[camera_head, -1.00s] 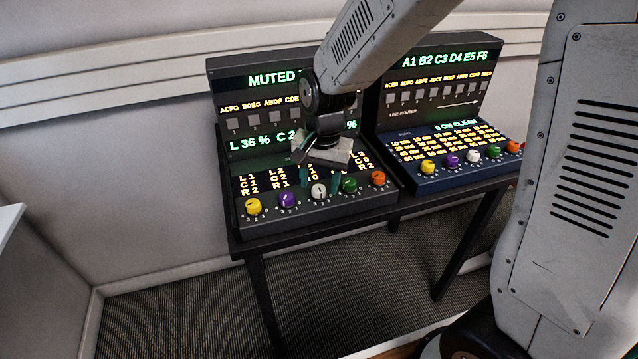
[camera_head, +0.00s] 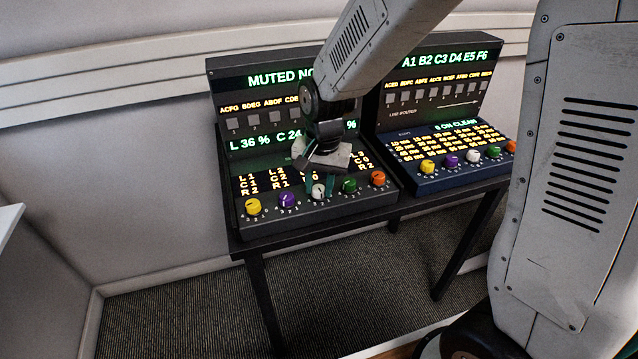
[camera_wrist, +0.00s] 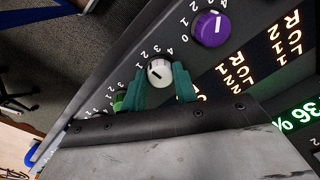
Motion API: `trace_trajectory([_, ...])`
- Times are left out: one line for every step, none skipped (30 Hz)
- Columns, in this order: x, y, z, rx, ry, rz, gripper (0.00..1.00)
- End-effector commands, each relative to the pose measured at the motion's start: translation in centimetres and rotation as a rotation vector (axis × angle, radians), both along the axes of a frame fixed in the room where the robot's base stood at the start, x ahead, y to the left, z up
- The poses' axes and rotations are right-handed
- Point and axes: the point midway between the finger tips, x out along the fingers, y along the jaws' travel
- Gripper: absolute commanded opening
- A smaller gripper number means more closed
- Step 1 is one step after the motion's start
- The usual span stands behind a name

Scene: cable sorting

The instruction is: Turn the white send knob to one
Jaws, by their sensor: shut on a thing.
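The white knob (camera_head: 318,191) sits in the middle of the knob row on the left console (camera_head: 290,214). It also shows in the wrist view (camera_wrist: 158,73), with a dark pointer mark on its top and the digits 0 to 4 printed around it. I cannot tell surely which digit the mark meets. My gripper (camera_head: 318,187) reaches down over the console, and its green fingers are shut on the white knob, one on each side. The fingers partly hide the knob's sides and some of the panel lettering.
A purple knob (camera_head: 286,200) and a yellow knob (camera_head: 253,206) lie left of the white one. A green knob (camera_head: 349,185) is close on the right, then an orange knob (camera_head: 377,178). A second console (camera_head: 455,180) with its own knobs stands to the right.

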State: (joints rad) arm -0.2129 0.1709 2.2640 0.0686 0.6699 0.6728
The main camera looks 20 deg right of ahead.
Motion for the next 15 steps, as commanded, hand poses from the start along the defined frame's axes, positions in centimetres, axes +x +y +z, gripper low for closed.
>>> trace_trajectory([0.02,0.01,0.02,0.001,0.000,0.022,0.06])
trace_trajectory([0.02,0.01,0.02,0.001,0.000,0.039,0.06])
trace_trajectory([0.02,0.01,0.02,0.001,0.000,0.065,0.06])
trace_trajectory([0.03,0.01,0.02,0.001,0.000,0.085,0.06])
trace_trajectory([0.03,0.01,0.02,0.001,-0.001,0.106,0.06])
trace_trajectory([0.04,0.00,0.02,0.001,0.000,0.135,0.06])
trace_trajectory([0.04,0.00,0.02,0.001,-0.001,0.159,0.06])
trace_trajectory([0.04,0.00,0.02,0.001,0.000,0.183,0.06])
trace_trajectory([0.04,0.00,0.01,0.001,-0.001,0.214,0.06])
trace_trajectory([0.04,0.00,0.01,0.001,0.000,0.237,0.06])
trace_trajectory([0.05,-0.01,0.01,0.001,0.000,0.260,0.06])
trace_trajectory([0.05,-0.01,0.01,0.001,0.000,0.290,0.06])
trace_trajectory([0.05,-0.01,0.01,0.001,0.000,0.313,0.06])
trace_trajectory([0.06,-0.02,0.01,0.001,-0.001,0.335,0.06])
trace_trajectory([0.06,-0.02,0.01,0.001,0.000,0.363,0.06])
